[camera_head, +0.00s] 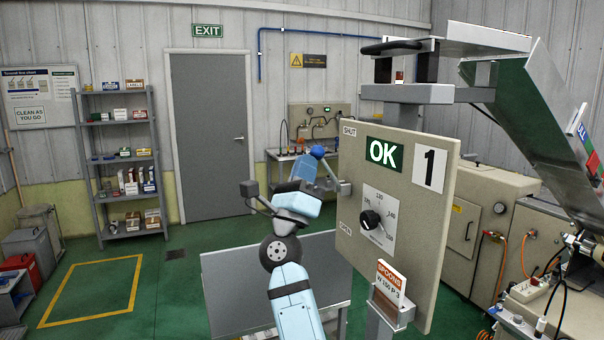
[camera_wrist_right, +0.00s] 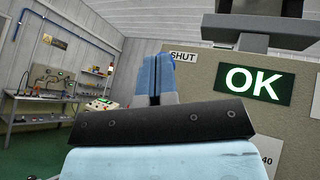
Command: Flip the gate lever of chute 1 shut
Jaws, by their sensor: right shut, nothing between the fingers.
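The chute 1 panel (camera_head: 412,200) is a beige board with a black "1" on a white plate. Its left edge carries a SHUT label (camera_head: 349,132) high up and an OPEN label (camera_head: 346,229) lower down. A round blue knob (camera_head: 317,151), apparently the gate lever's, shows left of this edge, between the label heights; its shaft is mostly hidden. My right gripper (camera_head: 304,167) is shut and empty, its fingertips just below the knob in the picture. I cannot tell whether they touch. The wrist view shows the closed blue fingers (camera_wrist_right: 163,78) left of the panel. My left gripper is out of view.
The panel also bears a green OK display (camera_head: 383,152), a black dial (camera_head: 370,219) and an order card (camera_head: 390,282) in a holder. A metal chute (camera_head: 548,120) slopes at the right. The floor at left is open.

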